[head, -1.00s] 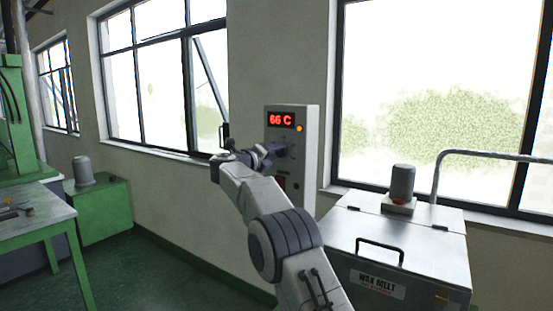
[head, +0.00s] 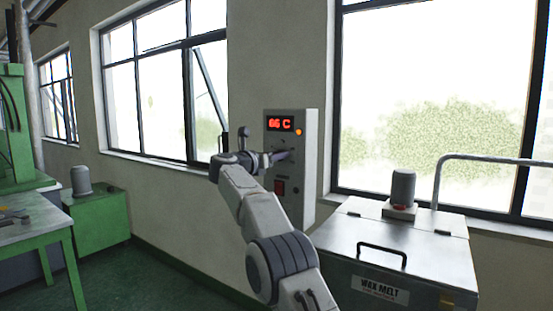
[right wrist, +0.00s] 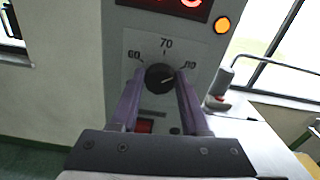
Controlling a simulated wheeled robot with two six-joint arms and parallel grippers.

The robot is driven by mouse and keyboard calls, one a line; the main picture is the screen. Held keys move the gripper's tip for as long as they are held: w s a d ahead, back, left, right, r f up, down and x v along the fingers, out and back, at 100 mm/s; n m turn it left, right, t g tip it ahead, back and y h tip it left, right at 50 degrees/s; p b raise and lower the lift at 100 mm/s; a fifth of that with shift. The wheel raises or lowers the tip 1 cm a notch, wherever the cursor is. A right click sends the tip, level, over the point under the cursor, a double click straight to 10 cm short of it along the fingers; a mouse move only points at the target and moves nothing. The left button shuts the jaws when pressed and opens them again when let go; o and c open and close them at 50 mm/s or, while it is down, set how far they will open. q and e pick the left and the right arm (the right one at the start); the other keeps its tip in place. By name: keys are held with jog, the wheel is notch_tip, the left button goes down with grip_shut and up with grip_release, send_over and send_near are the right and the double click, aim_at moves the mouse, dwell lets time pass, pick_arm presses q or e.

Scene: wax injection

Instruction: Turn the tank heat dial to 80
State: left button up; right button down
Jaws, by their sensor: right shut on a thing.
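The control box (head: 310,165) hangs on the wall between the windows, with a red display (head: 281,124) that appears to read 66 C. The round black heat dial (right wrist: 160,78) shows in the right wrist view, below a scale marked 60, 70 and 80. Its light pointer mark faces right and slightly up, toward the 80 side. My right gripper (right wrist: 161,82) has one purple finger on each side of the dial and is shut on it. In the head view my right gripper (head: 282,156) hides the dial. My left gripper is not in view.
An orange lamp (right wrist: 222,25) is beside the display, and a red switch (right wrist: 145,126) is below the dial. The wax melt tank (head: 385,245) stands to the right, with a grey motor (head: 402,186) on its lid. A green bench (head: 35,222) is at far left.

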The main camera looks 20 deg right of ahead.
jog(key=shift+f+m, duration=0.15)
jog(key=shift+m, duration=0.45)
jog(key=shift+c, duration=1.9)
grip_release()
jog(key=b+v, duration=0.5)
jog(key=v, duration=0.5)
jog(key=shift+s+a+b, duration=0.2)
jog(key=shift+b, duration=0.2)
